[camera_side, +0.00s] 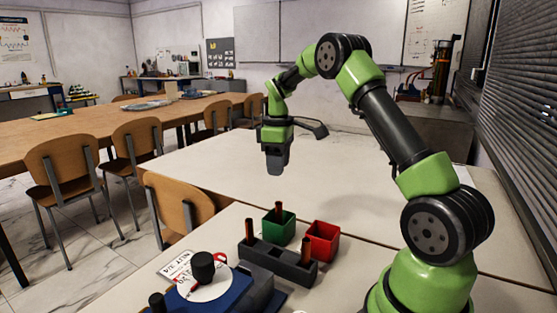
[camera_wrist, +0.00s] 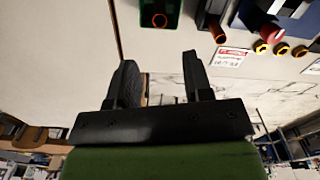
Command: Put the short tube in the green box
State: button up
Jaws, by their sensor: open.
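The green box (camera_side: 268,230) stands on the table behind the dark rack. A reddish-brown tube (camera_side: 279,208) stands upright in it, and its open round end shows inside the green box in the wrist view (camera_wrist: 160,20). Two similar tubes stand in the rack (camera_side: 272,258), one at its left end (camera_side: 249,229) and one at its right end (camera_side: 305,250). I cannot tell for sure which tube is the short one. My gripper (camera_side: 275,173) is open and empty, high above the table and behind the boxes. Its two separate fingers show in the wrist view (camera_wrist: 159,62).
A red box (camera_side: 323,244) stands right of the green box. A blue gauge rig (camera_side: 215,292) with a white dial and black knob is at the front left, beside a printed card (camera_side: 177,267). The table behind the boxes is clear.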

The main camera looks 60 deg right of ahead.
jog(key=s+a+r+m+t, duration=0.25)
jog(key=s+a+r, duration=0.25)
jog(key=a+r, duration=0.3)
jog(key=s+a+r+m+t, duration=0.25)
jog(key=s+a+r, duration=0.3)
jog(key=a, duration=0.45)
jog(key=s+a+f+m+t+y, duration=0.1)
jog(key=s+a, duration=0.3)
jog(key=s, duration=0.4)
jog(key=shift+s+a+f+m+t+y, duration=0.15)
jog(key=shift+a+m+t+y, duration=0.25)
jog(key=shift+m+t+y, duration=0.15)
